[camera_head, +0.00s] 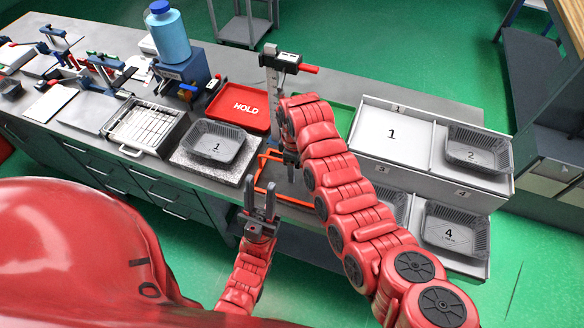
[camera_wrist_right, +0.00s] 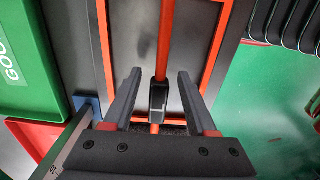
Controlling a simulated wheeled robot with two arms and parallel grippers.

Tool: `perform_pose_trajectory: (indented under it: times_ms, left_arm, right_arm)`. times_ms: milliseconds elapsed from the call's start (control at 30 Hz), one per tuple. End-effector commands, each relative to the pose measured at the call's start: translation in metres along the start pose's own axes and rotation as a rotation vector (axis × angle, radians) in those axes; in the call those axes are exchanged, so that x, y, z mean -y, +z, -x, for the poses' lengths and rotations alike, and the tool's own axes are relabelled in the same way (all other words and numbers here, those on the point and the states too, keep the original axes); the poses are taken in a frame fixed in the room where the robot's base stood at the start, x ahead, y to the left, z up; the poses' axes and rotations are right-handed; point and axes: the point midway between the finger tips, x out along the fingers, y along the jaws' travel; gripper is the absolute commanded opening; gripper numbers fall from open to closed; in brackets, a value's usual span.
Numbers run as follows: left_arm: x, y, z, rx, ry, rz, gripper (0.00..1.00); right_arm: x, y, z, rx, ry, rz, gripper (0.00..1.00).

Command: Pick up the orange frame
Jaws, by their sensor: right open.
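The orange frame (camera_head: 262,168) lies at the table's front edge, between the tray marked 1 and the white divided box; my right arm hides part of it. In the right wrist view the orange frame (camera_wrist_right: 166,42) shows as long thin bars over a dark panel. My right gripper (camera_wrist_right: 157,85) is open, with its fingers on either side of the middle bar and a black piece on it. In the head view my right gripper (camera_head: 291,167) points down by the frame. My left gripper (camera_head: 261,192) is open and empty, in front of the frame with its fingers raised.
A black tray marked 1 (camera_head: 213,145) sits left of the frame. A red HOLD tray (camera_head: 240,106) lies behind it. The white divided box (camera_head: 400,160) with black trays stands right. A post with a red handle (camera_head: 285,63) stands at the back.

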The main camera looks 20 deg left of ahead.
Motion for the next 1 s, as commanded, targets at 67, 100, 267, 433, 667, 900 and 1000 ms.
perform_pose_trajectory:
  times_ms: [67,100,267,433,667,900,1000]
  left_arm:
    - [0.0,-0.001,-0.005,0.001,0.0,0.0,0.37]
    - [0.0,-0.001,-0.006,0.001,0.0,0.0,0.37]
    - [0.0,-0.001,-0.006,0.001,0.0,0.0,0.37]
    - [0.0,-0.001,-0.006,0.001,0.0,0.0,0.37]
    - [0.0,-0.001,-0.006,0.001,0.0,0.0,0.37]
    - [0.0,-0.001,-0.006,0.001,0.0,0.0,0.37]
    - [0.0,-0.001,-0.006,0.001,0.0,0.0,0.37]
  right_arm:
    - [-0.001,-0.001,-0.006,0.0,0.003,0.0,0.57]
    - [0.0,0.0,-0.01,0.001,0.0,0.0,0.57]
    - [-0.001,-0.001,-0.017,-0.004,0.004,-0.001,0.57]
    - [-0.001,-0.001,-0.017,-0.004,0.004,-0.001,0.48]
    - [-0.001,-0.001,-0.016,-0.004,0.004,-0.001,0.07]
    - [-0.001,-0.001,-0.016,-0.004,0.004,-0.002,0.0]
    - [-0.001,-0.001,-0.016,-0.004,0.004,-0.001,0.0]
